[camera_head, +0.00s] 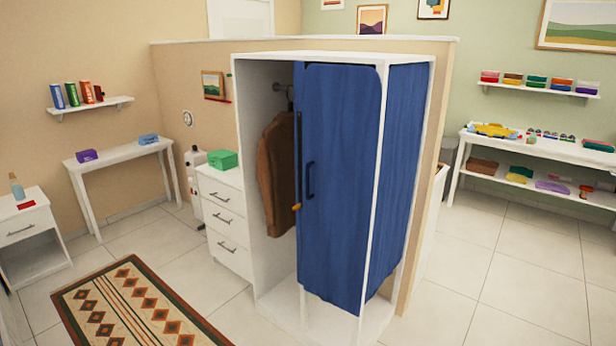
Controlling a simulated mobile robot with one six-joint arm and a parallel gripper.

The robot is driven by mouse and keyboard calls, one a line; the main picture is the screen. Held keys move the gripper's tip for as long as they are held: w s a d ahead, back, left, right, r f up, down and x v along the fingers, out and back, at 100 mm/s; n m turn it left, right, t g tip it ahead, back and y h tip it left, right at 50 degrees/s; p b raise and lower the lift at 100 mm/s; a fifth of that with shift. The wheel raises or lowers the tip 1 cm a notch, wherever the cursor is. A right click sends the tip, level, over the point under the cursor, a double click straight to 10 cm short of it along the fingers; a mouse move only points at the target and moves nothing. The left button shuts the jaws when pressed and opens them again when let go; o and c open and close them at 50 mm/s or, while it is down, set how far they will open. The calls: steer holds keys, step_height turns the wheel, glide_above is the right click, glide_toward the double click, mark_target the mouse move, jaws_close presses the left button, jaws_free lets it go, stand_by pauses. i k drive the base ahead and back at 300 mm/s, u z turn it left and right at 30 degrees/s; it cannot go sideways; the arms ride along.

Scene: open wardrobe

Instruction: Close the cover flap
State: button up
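The white wardrobe (309,57) stands in the middle of the view. A blue cover flap (345,190) with a rounded top corner hangs across the right part of its front. The left part of the front is open. A dark handle (310,180) is on the flap's left side, and a second dark handle shows just left of it. A small orange piece (296,207) is low near the flap's left edge. A brown jacket (276,175) hangs inside, partly hidden by the flap. My gripper is not in view.
A white drawer unit (228,225) with a green box (223,159) stands against the wardrobe's left side. A patterned rug (140,310) lies at the front left. The tiled floor (480,290) is clear at the right. A white shelf table (560,150) stands at the far right.

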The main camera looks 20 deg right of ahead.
mark_target(341, 104)
steer(key=i, duration=0.25)
steer(key=u, duration=1.45)
steer(key=i, duration=0.65)
steer(key=z, duration=0.25)
